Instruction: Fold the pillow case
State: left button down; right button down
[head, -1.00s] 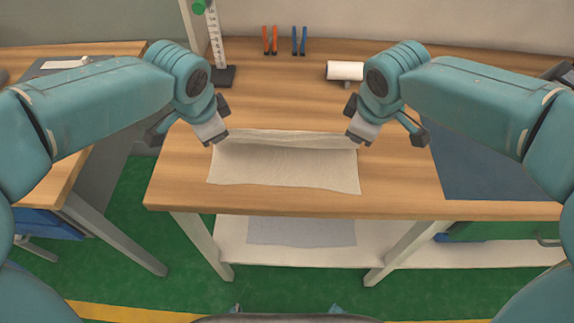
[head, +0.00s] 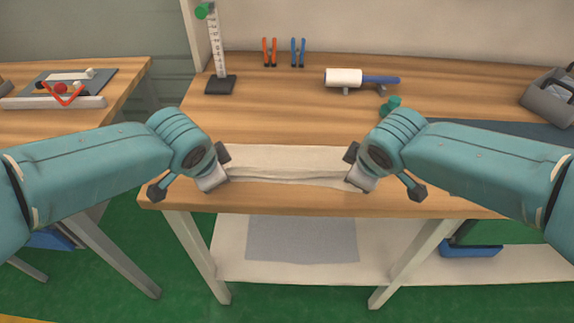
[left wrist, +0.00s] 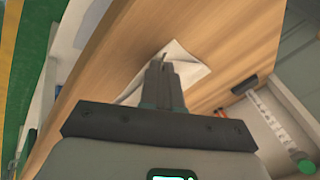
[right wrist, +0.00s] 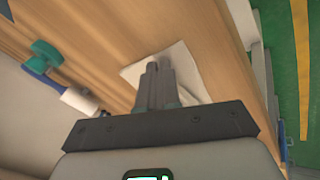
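The pillow case (head: 285,160) is a cream cloth lying as a narrow band near the front edge of the wooden table in the head view. A raised fold runs along its front side, between my two grippers. My left gripper (head: 214,182) is at the left end of this fold, and my right gripper (head: 360,182) is at the right end. In the left wrist view the fingers (left wrist: 161,64) are together on the pale cloth (left wrist: 190,66). In the right wrist view the fingers (right wrist: 157,66) are also together on the cloth (right wrist: 182,62). The cloth between the fingertips is mostly hidden.
A white roller with a blue handle (head: 380,80), green pieces (head: 390,106), pliers (head: 269,53) and a ruler stand (head: 220,84) are farther back. A grey caddy (head: 550,98) stands at right. The table between them and the cloth is clear.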

pick_arm(q)
jog(key=c, duration=1)
grip_release()
jog(key=shift+w, duration=0.1)
pick_arm(e)
jog(key=c, duration=1)
grip_release()
jog(key=shift+f, duration=0.1)
pick_arm(q)
jog(key=shift+f, duration=0.1)
jog(key=shift+s+r, duration=0.2)
jog(key=shift+r, duration=0.15)
pick_arm(e)
jog(key=shift+s+r, duration=0.1)
jog(key=shift+r, duration=0.2)
pick_arm(q)
jog(key=s+v, duration=0.1)
jog(key=v, duration=0.9)
jog(key=shift+f, duration=0.15)
pick_arm(e)
jog(key=s+v, duration=0.1)
jog(key=v, duration=0.9)
